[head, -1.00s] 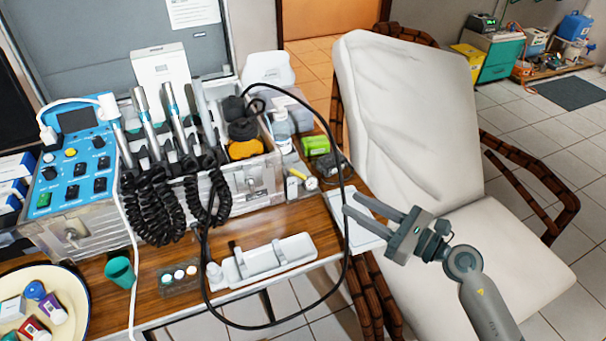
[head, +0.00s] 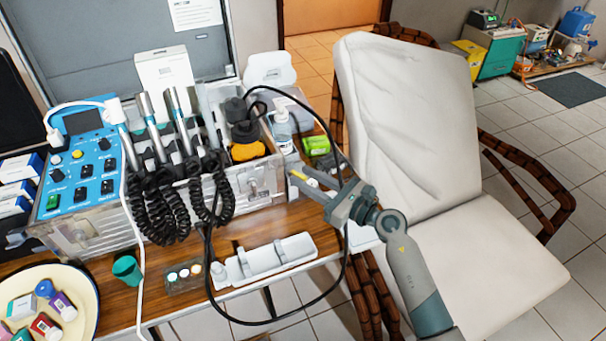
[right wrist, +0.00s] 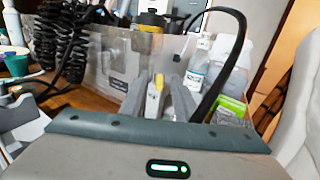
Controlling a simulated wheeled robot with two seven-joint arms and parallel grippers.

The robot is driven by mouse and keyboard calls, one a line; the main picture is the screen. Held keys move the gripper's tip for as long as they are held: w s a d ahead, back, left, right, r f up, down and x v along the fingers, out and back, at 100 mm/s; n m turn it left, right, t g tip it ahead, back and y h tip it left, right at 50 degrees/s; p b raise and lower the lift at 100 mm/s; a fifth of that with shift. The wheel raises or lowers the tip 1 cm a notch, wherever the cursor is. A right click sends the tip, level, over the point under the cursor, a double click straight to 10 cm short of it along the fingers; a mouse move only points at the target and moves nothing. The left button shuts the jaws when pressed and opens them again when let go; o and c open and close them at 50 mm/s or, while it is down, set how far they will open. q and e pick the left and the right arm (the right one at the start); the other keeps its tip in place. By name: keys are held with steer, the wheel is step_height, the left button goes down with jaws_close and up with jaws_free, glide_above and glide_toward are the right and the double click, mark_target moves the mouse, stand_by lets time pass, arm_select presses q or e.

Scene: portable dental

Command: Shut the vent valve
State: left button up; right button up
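A small valve with a yellow lever (head: 298,174) stands on the table by the right end of the clear-sided unit. I take it to be the vent valve. In the right wrist view the yellow lever (right wrist: 158,82) points up, with a pale part below it. My right gripper (head: 305,181) is open, with its fingers reaching to the valve. In the right wrist view the fingers (right wrist: 158,100) stand on either side of the lever; I cannot tell whether they touch it. The gauge beside the valve is partly hidden by the gripper. My left gripper is not in view.
A black hose (head: 347,235) loops close to my right gripper. A clear bottle (head: 282,132) and a green box (head: 316,146) stand behind the valve. A white holder (head: 265,262) lies in front. The white chair (head: 410,120) is to the right.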

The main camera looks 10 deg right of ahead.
steer(key=shift+w+a, duration=0.45)
steer(key=shift+w, duration=0.05)
jaws_close()
